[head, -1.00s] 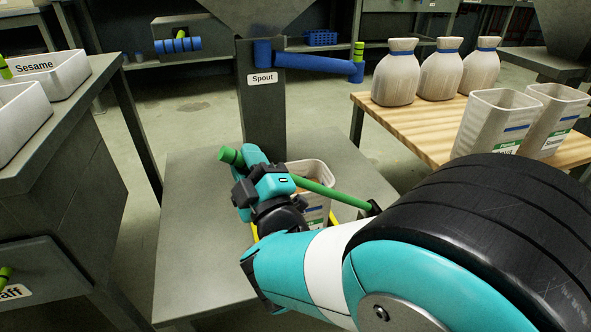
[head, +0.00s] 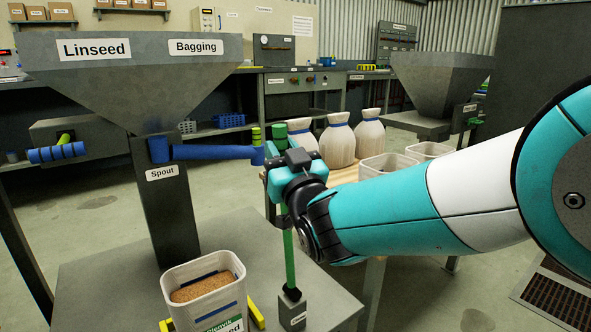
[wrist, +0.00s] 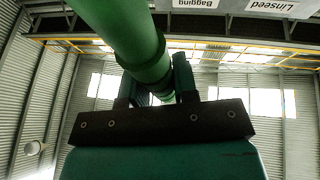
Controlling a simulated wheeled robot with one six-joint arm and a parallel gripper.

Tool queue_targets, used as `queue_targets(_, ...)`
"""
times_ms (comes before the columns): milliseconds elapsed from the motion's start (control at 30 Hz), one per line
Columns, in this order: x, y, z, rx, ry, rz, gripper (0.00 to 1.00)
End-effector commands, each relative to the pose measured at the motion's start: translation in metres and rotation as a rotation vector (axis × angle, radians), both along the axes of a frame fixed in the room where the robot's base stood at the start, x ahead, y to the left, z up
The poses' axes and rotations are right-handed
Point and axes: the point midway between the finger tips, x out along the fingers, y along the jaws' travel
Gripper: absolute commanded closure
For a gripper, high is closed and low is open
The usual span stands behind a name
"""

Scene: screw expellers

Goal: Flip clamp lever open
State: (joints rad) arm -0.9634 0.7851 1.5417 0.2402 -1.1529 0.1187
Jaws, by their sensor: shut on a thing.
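The green clamp lever (head: 290,262) stands nearly upright on a small grey pivot block (head: 292,310) at the right of the spout table (head: 110,270). My gripper (head: 281,160) is at the lever's upper part, just below its thicker green end (head: 279,136), and is shut on it. The wrist view shows the green lever (wrist: 125,35) running between the two fingers (wrist: 155,92). A white tub of brown seeds (head: 205,285) stands on the table left of the lever. Yellow clamp parts (head: 256,314) show beside the tub.
The Linseed Bagging hopper (head: 130,85) rises behind the tub, with a blue spout handle (head: 215,152) pointing right. Several white sacks (head: 338,140) and tubs (head: 390,167) stand on a wooden table behind my arm. The spout table's left part is bare.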

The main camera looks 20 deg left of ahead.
Motion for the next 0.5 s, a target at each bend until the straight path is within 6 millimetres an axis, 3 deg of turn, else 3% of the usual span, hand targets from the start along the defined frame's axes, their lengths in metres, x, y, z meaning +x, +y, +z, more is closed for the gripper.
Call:
queue_targets(200, 0.035, -0.021, -0.003, 0.052, 0.097, -0.005, 1.0)
queue_targets(500, 0.053, -0.032, -0.005, 0.083, 0.153, -0.003, 1.0)
